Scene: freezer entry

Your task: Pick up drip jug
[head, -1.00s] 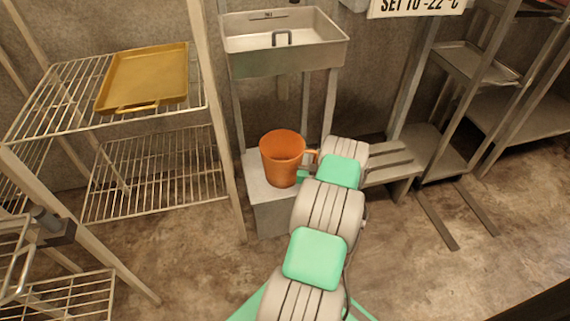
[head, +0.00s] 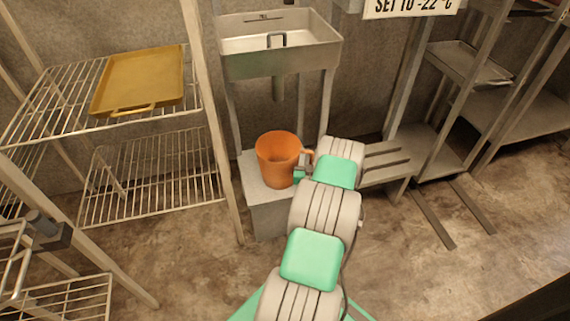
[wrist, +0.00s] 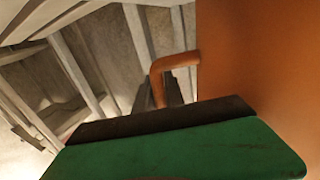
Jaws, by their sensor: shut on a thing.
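The orange drip jug (head: 277,160) stands upright, at or just above the top of a grey block under the metal sink. I cannot tell whether its base touches the block. Its handle is on the right side, facing my arm. My gripper (head: 301,174) is at that handle, mostly hidden behind my arm in the head view. In the wrist view the jug's orange wall (wrist: 255,70) fills the right side, and the curved handle (wrist: 176,62) runs down between the dark fingers of my gripper (wrist: 170,95), which is shut on it.
The metal sink (head: 280,62) hangs above and behind the jug, with its drain pipe just over it. A wire shelf rack with a yellow tray (head: 140,82) stands to the left. A slatted pallet (head: 388,163) and metal shelving are to the right.

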